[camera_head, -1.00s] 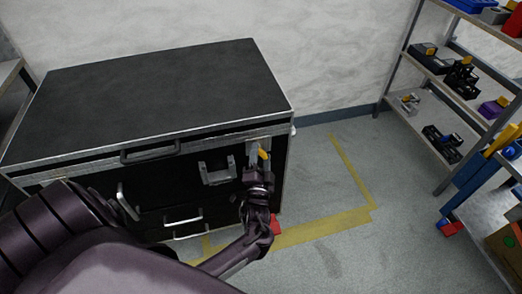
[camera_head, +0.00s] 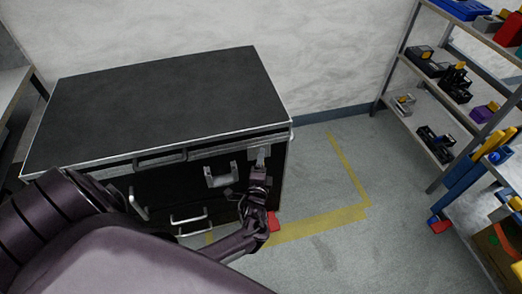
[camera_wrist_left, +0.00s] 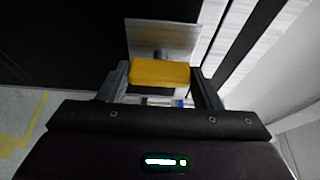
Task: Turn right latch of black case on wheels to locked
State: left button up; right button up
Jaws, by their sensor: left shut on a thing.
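The black case (camera_head: 165,105) with metal-edged lid stands against the wall, its lid down. The right latch has a metal plate (camera_head: 262,143) near the front right corner of the case. My left gripper (camera_head: 261,160) is at this latch. In the left wrist view, the yellow latch handle (camera_wrist_left: 160,73) lies crosswise between the fingers of my left gripper (camera_wrist_left: 162,80), which is shut on it. A metal plate (camera_wrist_left: 165,38) shows behind the handle. In the head view the yellow handle is hidden by the gripper. My right gripper is not in view.
A shelf rack (camera_head: 440,85) with tools and a blue-legged bench (camera_head: 470,170) stand at the right.

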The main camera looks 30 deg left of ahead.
pick_arm(q)
jog(key=shift+r, duration=0.1)
dwell(0.3)
jog(key=o, duration=1)
jog(key=shift+w, duration=0.1)
jog(key=v, duration=0.8)
